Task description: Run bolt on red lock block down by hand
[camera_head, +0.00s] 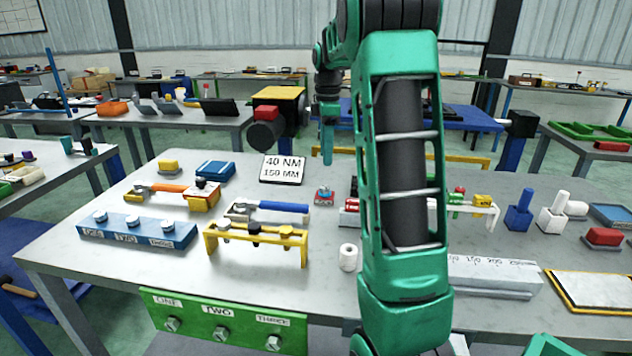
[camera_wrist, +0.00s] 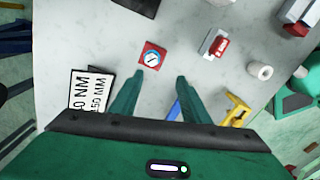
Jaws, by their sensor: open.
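A small red block (camera_head: 323,197) with a round blue-and-white top sits on the grey table, a little left of my arm. In the wrist view the red block (camera_wrist: 143,48) lies just beyond my fingertips, slightly left of the middle between them. I cannot tell whether its round top is a bolt head. My gripper (camera_head: 327,160) points down above the table, behind the block in the head view. In the wrist view my gripper (camera_wrist: 159,76) is open, with nothing between its two green fingers. My arm hides part of the table's middle.
A "40 NM 150 MM" sign (camera_head: 283,168) stands left of the block. A blue-handled tool (camera_head: 283,207) and a yellow rack (camera_head: 255,238) lie nearer left. A white cylinder (camera_head: 348,257) stands in front. Another red part (camera_wrist: 220,46) is close by. Bare table surrounds the block.

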